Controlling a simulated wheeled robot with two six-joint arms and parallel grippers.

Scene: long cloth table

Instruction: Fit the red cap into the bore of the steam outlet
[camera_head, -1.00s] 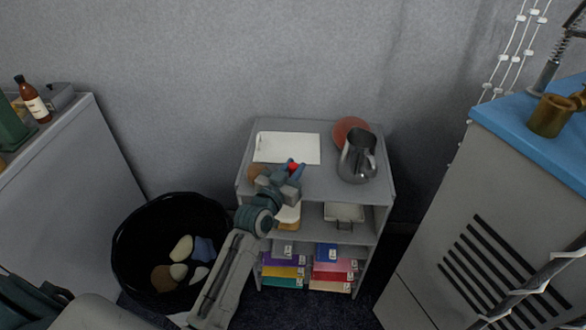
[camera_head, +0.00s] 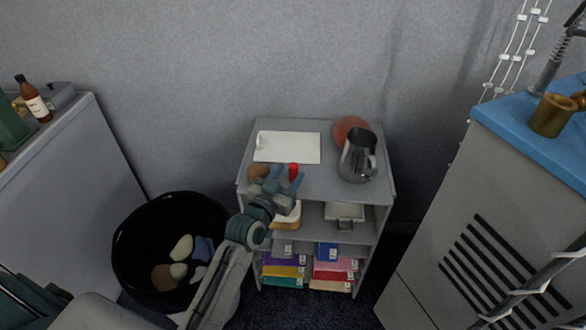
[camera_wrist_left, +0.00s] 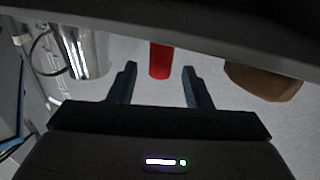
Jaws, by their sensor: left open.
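The red cap (camera_head: 293,171) stands on the grey shelf top, in front of the white sheet. In the left wrist view the red cap (camera_wrist_left: 160,61) lies ahead, between the lines of the two fingers. My left gripper (camera_head: 289,183) is at the front edge of the shelf top, close to the cap. In the left wrist view my left gripper (camera_wrist_left: 159,82) is open, with nothing seen held between its blue fingers. I cannot pick out the steam outlet for certain. My right gripper is not in view.
The shelf (camera_head: 325,185) also bears a metal pitcher (camera_head: 356,158), a reddish round thing (camera_head: 347,126), a brown object (camera_head: 257,172) and a white sheet (camera_head: 287,147). A black bin (camera_head: 135,235) stands left. A blue-topped cabinet (camera_head: 500,115) stands right.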

